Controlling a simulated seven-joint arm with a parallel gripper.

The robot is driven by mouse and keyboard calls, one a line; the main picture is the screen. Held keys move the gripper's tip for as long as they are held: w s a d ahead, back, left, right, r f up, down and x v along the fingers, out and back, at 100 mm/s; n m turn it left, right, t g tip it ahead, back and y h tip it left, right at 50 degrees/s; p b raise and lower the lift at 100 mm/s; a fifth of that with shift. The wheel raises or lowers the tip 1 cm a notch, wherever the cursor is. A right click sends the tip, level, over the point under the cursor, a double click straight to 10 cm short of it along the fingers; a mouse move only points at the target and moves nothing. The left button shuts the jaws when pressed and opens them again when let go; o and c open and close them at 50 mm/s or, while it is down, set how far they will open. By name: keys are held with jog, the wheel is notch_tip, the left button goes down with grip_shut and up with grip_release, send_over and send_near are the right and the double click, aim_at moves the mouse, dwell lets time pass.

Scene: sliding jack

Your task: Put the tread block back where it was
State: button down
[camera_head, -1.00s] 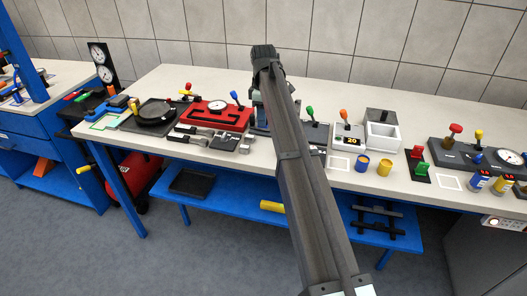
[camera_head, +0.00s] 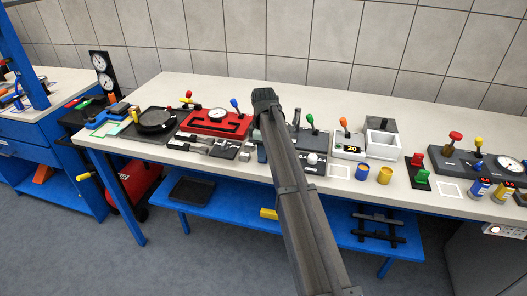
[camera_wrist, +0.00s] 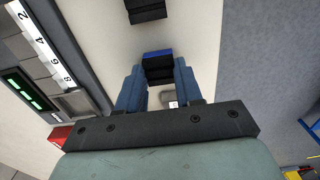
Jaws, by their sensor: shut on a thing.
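My gripper (camera_wrist: 158,66) points down over the pale bench in the wrist view. Its two blue-grey fingers are shut on a small black block with a blue edge, which I take for the tread block (camera_wrist: 158,74). A second black piece (camera_wrist: 147,10) lies apart from it, at the top of that view. In the head view my own arm hides the gripper and the held block. Whether the block touches the bench cannot be told.
A device with a number scale (camera_wrist: 40,35) is left of my gripper in the wrist view. On the bench (camera_head: 300,95), a red gauge unit (camera_head: 215,122) stands left of my arm and a lever unit (camera_head: 313,142) right of it.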

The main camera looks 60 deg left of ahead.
jog(key=shift+f, duration=0.15)
jog(key=c, duration=0.7)
grip_release()
jog(key=shift+c, duration=0.2)
notch_tip(320, 180, up, 12)
